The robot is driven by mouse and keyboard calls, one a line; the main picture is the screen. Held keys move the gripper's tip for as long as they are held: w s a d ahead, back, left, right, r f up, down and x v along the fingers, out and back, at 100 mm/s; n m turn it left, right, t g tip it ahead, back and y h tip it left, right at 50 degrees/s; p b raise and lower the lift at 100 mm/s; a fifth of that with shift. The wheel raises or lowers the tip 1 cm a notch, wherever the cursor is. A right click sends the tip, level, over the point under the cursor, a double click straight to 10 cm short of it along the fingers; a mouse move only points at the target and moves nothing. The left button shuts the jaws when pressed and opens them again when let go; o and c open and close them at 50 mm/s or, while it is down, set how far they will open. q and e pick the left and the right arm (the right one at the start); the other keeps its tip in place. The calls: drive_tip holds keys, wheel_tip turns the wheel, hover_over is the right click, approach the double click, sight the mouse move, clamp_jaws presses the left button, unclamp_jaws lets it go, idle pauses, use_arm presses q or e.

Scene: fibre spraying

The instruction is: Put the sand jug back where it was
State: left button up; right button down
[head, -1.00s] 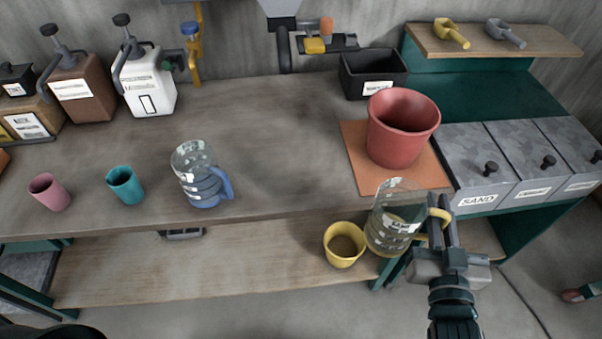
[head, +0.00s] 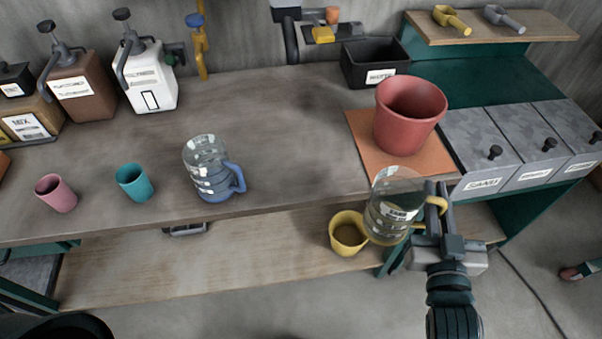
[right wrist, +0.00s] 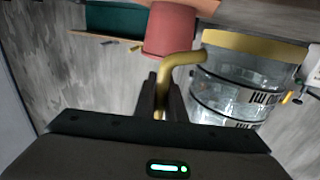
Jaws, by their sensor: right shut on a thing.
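The sand jug (head: 393,205) is a clear jug with a yellow handle and a yellow base. My right gripper (head: 437,200) is shut on its yellow handle and holds it up at the bench's front edge, beside the orange mat (head: 362,150). In the right wrist view the jug (right wrist: 232,90) hangs beside the fingers (right wrist: 165,98), which close around the handle. A yellow cup (head: 347,236) is beside and partly behind the jug, with brown contents. My left gripper is not in view.
A red pot (head: 408,118) stands on the orange mat. A blue-handled jug (head: 210,170), a teal cup (head: 134,183) and a pink cup (head: 56,194) stand on the bench left. Lidded bins (head: 485,180) are at right. The bench middle is clear.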

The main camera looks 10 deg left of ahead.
drive_tip(key=w+a+r+n+y, duration=0.1)
drive_tip(key=w+a+y, duration=0.1)
drive_tip(key=w, duration=0.4)
drive_tip(key=w+a+r+n+g+y+p, duration=0.1)
drive_tip(key=w+a+r+n+y, duration=0.1)
drive_tip(key=w, duration=0.4)
drive_tip(key=w+a+r+n+y+p, duration=0.1)
drive_tip(key=w+a+r+n+y, duration=0.1)
drive_tip(key=w+a, duration=0.3)
drive_tip(key=shift+w+a+g+y, duration=0.3)
drive_tip(key=shift+w+g+y, duration=0.1)
drive_tip(key=shift+w+y, duration=0.25)
drive_tip(key=shift+s, duration=0.1)
drive_tip(key=a+f+p, duration=0.3)
drive_tip(key=a+f, duration=0.4)
drive_tip(key=a, duration=0.4)
drive_tip(key=shift+s+a, duration=0.15)
drive_tip(key=shift+a, duration=0.2)
drive_tip(key=shift+f+p, duration=0.85)
drive_tip(key=shift+f, duration=1.1)
